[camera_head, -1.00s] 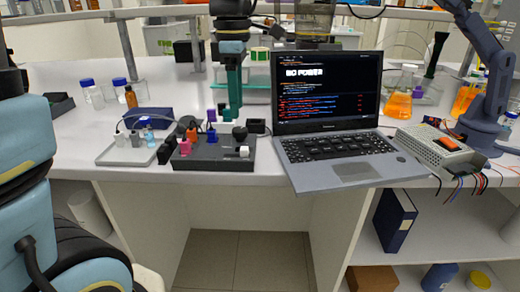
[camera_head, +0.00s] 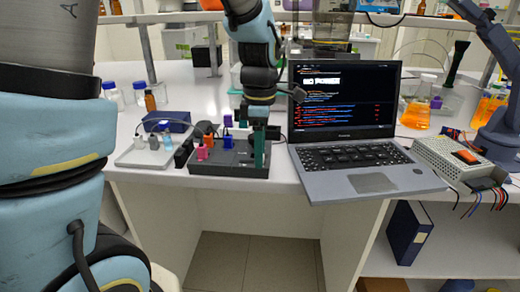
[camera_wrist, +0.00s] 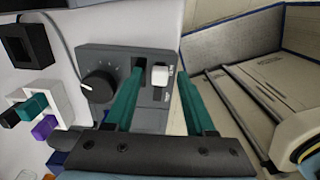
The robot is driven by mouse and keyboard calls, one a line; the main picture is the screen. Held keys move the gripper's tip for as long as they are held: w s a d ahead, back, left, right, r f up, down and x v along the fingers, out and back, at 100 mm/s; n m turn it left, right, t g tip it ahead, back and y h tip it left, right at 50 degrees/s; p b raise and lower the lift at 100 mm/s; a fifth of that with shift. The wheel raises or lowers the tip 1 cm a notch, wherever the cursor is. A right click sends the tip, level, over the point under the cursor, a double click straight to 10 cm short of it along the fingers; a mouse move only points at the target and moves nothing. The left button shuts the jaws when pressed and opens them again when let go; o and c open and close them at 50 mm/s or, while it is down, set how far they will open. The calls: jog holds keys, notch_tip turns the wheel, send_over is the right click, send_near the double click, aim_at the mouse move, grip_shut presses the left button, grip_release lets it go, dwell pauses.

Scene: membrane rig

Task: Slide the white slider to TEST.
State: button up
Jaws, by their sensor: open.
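The white slider (camera_wrist: 160,75) is a small white block on the dark grey control box (camera_wrist: 120,58), beside a slot. The lettering next to it is too small to read. In the wrist view my gripper (camera_wrist: 157,95) is open, with one green finger over the box left of the slider and the other right of it, past the box's edge. The slider stands between the fingers, and I cannot tell if either touches it. In the head view the control box (camera_head: 230,170) sits at the bench's front edge, and my gripper (camera_head: 259,150) hides the slider.
A black round knob (camera_wrist: 100,85) is on the box left of the slider. The laptop (camera_head: 345,130) stands close on the right in the head view. Coloured plugs (camera_head: 208,141) stick up from the box.

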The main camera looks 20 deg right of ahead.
grip_shut()
dwell(0.4)
dwell(1.0)
